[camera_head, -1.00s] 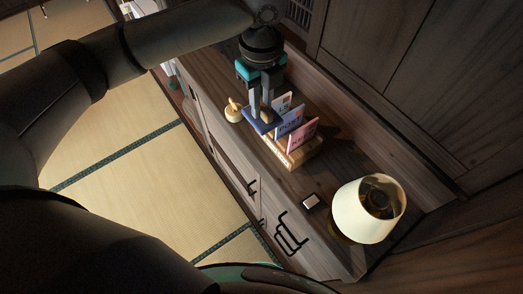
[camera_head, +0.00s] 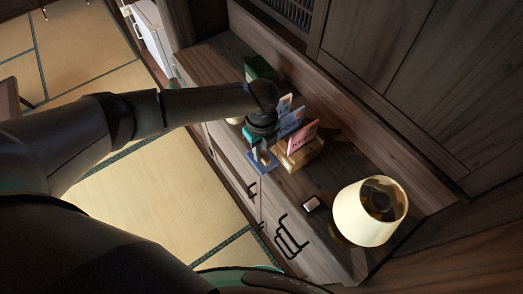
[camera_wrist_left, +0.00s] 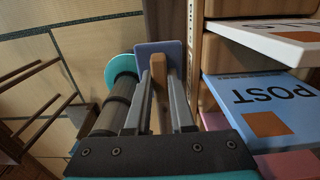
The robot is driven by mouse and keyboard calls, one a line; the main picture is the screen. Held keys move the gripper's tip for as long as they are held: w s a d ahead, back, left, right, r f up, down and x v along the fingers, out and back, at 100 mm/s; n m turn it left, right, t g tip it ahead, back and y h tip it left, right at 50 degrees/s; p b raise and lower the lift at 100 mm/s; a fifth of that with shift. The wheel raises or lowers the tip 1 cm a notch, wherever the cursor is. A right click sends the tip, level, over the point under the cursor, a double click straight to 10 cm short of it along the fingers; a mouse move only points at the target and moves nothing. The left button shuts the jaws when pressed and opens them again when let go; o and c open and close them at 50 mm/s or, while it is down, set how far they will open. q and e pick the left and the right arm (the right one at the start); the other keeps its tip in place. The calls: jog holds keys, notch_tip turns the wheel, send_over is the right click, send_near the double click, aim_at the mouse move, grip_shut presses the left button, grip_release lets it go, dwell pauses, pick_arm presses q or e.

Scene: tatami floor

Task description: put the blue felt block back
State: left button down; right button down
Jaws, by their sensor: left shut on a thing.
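The blue felt block (camera_head: 262,163) is in my left gripper (camera_head: 262,148), near the front edge of the cabinet top. In the left wrist view, its flat blue piece (camera_wrist_left: 158,49) and upright wooden grip (camera_wrist_left: 156,88) show, with my fingers (camera_wrist_left: 160,105) shut on the grip. I cannot tell whether the block touches the cabinet. A wooden holder (camera_head: 300,158) stands just right of my gripper, bearing a white card, a blue POST card (camera_head: 292,121) and a pink card (camera_head: 303,137). My right gripper is not in view.
A lamp with a cream shade (camera_head: 366,212) stands at the right of the cabinet top (camera_head: 200,67). A green box (camera_head: 262,69) stands behind my wrist. A pale round pot (camera_head: 234,120) is mostly hidden by my arm.

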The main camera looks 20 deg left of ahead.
pick_arm(q)
jog(key=shift+f, duration=0.2)
jog(key=shift+f, duration=0.15)
jog(key=c, duration=0.8)
grip_release()
jog(key=shift+r, duration=0.55)
notch_tip(320, 180, up, 11)
jog(key=shift+r+p, duration=0.2)
jog(key=shift+p, duration=0.15)
